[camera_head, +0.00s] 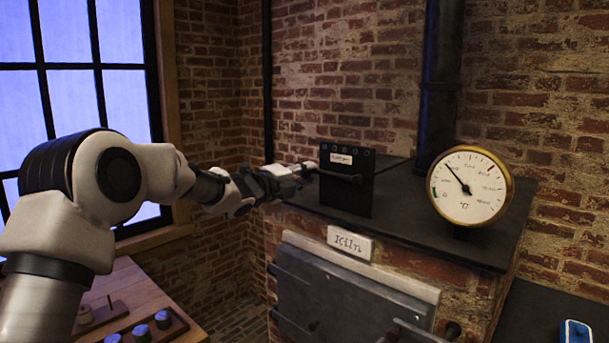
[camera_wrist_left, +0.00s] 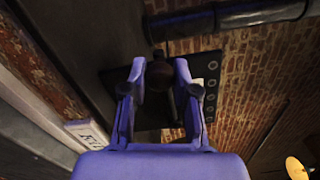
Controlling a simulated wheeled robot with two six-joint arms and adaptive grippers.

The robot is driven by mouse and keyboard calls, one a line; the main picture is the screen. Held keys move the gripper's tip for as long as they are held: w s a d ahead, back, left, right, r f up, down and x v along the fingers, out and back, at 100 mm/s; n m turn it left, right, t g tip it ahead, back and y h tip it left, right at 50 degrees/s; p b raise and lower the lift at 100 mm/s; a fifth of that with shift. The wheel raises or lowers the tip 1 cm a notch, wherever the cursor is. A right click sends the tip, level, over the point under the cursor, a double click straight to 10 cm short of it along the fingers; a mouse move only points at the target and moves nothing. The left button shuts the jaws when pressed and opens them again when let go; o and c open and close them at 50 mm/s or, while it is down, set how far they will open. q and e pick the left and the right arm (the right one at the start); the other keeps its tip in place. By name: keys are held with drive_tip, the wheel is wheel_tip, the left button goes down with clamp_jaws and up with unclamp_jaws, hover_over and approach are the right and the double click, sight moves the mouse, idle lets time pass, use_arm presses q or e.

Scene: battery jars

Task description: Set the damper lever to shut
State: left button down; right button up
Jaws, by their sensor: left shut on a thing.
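The damper (camera_head: 345,200) is an upright black plate on the kiln's dark top, with a small white label and several round marks along its upper edge. Its dark lever (camera_head: 338,176) runs roughly level across the front, pointing left. My left gripper (camera_head: 303,170) reaches in from the left and is shut on the lever's left end. In the left wrist view, the two fingers (camera_wrist_left: 160,76) sit on either side of the lever's dark knob (camera_wrist_left: 158,82), with the damper plate (camera_wrist_left: 205,75) behind. The label's writing is too small to read surely. My right gripper is not in view.
A round dial gauge (camera_head: 470,187) stands right of the damper. A black pipe (camera_head: 440,90) rises behind. The kiln's front has a grey door (camera_head: 350,300) and a sign (camera_head: 350,243). A wooden table (camera_head: 125,290) with a jar rack is at lower left.

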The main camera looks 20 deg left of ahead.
use_arm(q)
drive_tip(key=c, duration=1)
unclamp_jaws()
drive_tip(key=shift+f, duration=0.15)
drive_tip(key=shift+o, duration=0.7)
drive_tip(key=shift+w+d, duration=0.1)
drive_tip(key=shift+w, duration=0.05)
drive_tip(key=shift+s+a, duration=0.2)
drive_tip(key=shift+s, duration=0.2)
drive_tip(key=v, duration=1.1)
drive_tip(key=shift+d, duration=0.1)
drive_tip(key=shift+s, duration=0.1)
